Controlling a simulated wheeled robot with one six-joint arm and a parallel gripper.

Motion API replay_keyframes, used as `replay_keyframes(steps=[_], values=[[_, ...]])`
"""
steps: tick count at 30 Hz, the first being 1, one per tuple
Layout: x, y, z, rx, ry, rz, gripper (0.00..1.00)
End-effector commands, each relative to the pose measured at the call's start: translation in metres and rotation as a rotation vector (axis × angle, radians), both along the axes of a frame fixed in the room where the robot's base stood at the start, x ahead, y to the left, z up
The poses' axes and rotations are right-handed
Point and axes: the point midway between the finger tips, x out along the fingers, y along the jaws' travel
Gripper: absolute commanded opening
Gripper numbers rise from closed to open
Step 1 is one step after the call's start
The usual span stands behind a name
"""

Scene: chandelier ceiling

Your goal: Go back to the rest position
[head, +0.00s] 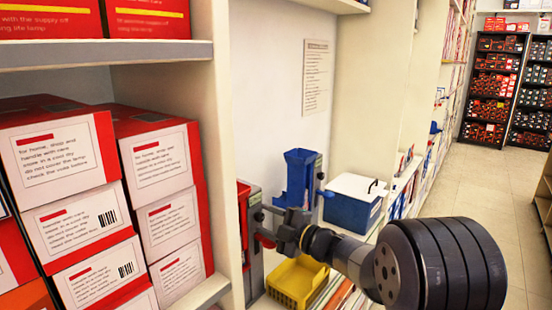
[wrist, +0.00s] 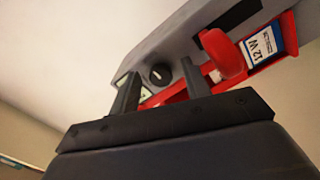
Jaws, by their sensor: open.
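My gripper (head: 266,226) is at the end of my arm, which reaches in from the lower right of the head view. It is in front of a grey and red device (head: 246,222) at the edge of the shelf unit. In the wrist view my gripper (wrist: 160,88) has its two dark fingers apart, with nothing visibly held between them. Beyond the fingers is the grey panel (wrist: 172,52) of the device, with a black knob and a red holder (wrist: 232,62). A blue and white pack marked 12 W (wrist: 268,50) sits in the holder. I cannot tell whether the fingers touch the device.
Red boxes (head: 160,165) fill the left shelves, whose upright (head: 222,130) is close to my gripper. A blue bin (head: 298,178), a yellow basket (head: 297,283) and a blue box with a white lid (head: 352,203) are near my arm. The aisle floor (head: 480,180) is clear.

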Motion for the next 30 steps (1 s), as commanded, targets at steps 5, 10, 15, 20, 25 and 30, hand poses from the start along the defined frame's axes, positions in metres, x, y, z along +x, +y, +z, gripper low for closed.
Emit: replay_keyframes(steps=[5, 10, 15, 20, 25, 30], values=[[-0.019, -0.026, -0.001, -0.001, -0.002, -0.004, 0.45], [-0.039, -0.052, -0.001, -0.002, -0.004, -0.006, 0.45], [-0.057, -0.076, -0.001, -0.001, -0.002, -0.005, 0.45], [-0.054, -0.067, 0.000, -0.002, 0.000, 0.005, 0.45], [-0.034, -0.042, 0.001, -0.001, -0.001, 0.004, 0.45], [-0.014, -0.015, 0.001, -0.001, -0.001, 0.004, 0.45]])
